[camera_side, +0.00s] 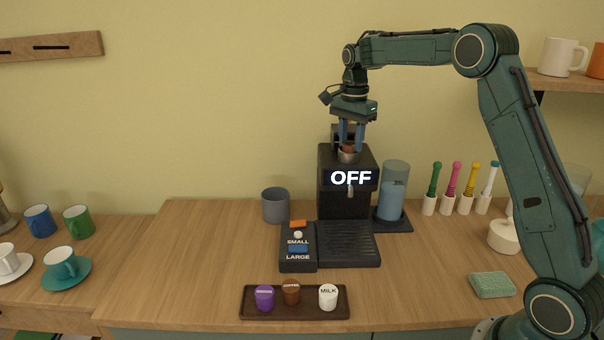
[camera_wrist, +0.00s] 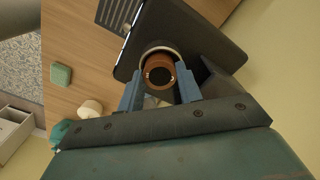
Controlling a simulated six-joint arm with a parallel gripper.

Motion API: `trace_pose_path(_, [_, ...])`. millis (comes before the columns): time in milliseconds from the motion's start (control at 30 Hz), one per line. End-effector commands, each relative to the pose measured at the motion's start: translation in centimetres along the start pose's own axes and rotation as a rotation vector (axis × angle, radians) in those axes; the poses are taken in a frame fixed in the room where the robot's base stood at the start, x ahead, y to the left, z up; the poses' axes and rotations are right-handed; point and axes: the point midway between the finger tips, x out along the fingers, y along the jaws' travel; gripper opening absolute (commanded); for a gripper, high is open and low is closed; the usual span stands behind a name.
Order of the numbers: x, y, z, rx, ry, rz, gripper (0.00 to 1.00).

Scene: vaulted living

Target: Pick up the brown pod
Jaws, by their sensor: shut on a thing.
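My gripper (camera_side: 351,138) is above the black coffee machine (camera_side: 345,203), pointing down. Its blue fingers are shut on a brown pod (camera_side: 348,146) at the machine's top, at a small metallic holder (camera_side: 348,157). In the wrist view this brown pod (camera_wrist: 159,72) is between my fingertips, with a pale ring around its far side; I cannot tell how deep it sits in the holder. Another brown pod (camera_side: 291,292), labelled COFFEE, stands on the dark tray (camera_side: 248,303) between a purple pod (camera_side: 265,297) and a white MILK pod (camera_side: 328,296).
The machine's display reads OFF. A grey cup (camera_side: 276,205) stands left of the machine, a water container (camera_side: 393,192) right of it. The button panel (camera_side: 297,264) is in front. Several coloured-handled brushes (camera_side: 450,188) and a green sponge (camera_side: 492,285) are at the right.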

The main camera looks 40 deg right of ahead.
Motion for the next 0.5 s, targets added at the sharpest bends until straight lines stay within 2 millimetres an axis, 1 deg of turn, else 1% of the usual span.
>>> trace_pose_path(267, [-0.1,0.0,0.0,0.000,0.000,0.000,0.14])
trace_pose_path(367, [-0.4,0.0,0.0,0.000,0.000,-0.001,0.14])
trace_pose_path(500, [-1.5,-0.1,0.0,0.000,0.000,-0.002,0.14])
